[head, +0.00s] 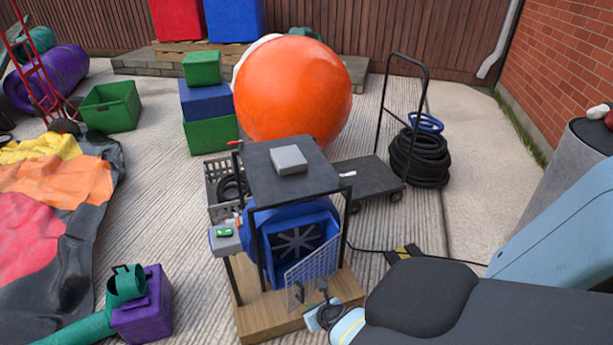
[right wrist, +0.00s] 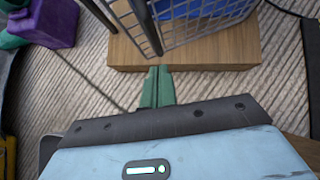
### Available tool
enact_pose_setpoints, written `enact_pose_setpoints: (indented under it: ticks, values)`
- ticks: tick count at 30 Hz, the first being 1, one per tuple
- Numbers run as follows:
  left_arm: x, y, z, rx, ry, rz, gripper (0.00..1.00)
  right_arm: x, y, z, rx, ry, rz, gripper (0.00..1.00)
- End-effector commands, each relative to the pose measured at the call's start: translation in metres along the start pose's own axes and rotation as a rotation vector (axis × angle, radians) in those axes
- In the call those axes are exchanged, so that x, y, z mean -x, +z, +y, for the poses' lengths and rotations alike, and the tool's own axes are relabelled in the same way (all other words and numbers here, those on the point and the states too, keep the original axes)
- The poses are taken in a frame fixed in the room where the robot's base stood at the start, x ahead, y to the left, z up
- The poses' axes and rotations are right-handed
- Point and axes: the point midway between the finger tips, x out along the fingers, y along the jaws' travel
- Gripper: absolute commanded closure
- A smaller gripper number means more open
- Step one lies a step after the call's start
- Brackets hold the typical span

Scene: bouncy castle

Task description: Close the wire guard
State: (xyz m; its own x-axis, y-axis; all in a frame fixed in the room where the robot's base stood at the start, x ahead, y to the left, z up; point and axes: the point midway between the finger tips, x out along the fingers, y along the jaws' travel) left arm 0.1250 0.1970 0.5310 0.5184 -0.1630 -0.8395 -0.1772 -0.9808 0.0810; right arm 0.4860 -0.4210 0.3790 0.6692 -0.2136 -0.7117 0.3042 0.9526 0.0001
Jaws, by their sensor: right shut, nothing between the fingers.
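The wire guard (head: 312,270) is a grey mesh panel at the front of the blue blower (head: 262,222). It stands swung out at an angle, and the dark fan opening (head: 297,241) shows uncovered beside it. The guard's mesh also shows at the top of the right wrist view (right wrist: 205,28). My right gripper (right wrist: 157,86) has its green fingers together and empty, just in front of the wooden base's edge, close to the guard's lower part. Whether it touches the guard I cannot tell. In the head view, my right arm partly hides this gripper. My left gripper is out of view.
The blower stands on a wooden base (head: 252,318) under a dark table frame (head: 262,180). A purple box (head: 150,312) and green tube lie to the left. A cable (head: 440,257) runs along the ground to the right. A flat trolley (head: 365,178) stands behind.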

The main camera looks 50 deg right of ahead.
Motion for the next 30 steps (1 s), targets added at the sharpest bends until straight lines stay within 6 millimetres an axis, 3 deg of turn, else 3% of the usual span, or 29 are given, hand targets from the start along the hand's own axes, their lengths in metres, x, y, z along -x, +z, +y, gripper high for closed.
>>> enact_pose_setpoints:
  ticks: [7, 22, 30]
  values:
    - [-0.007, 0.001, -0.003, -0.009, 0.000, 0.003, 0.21, -0.016, 0.017, 0.000, 0.001, 0.000, -0.001, 1.00]
    - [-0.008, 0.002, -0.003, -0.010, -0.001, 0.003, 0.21, -0.019, 0.021, 0.001, -0.001, 0.000, -0.002, 1.00]
    - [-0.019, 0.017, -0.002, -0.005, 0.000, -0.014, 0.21, -0.045, 0.043, 0.016, -0.003, -0.001, -0.001, 1.00]
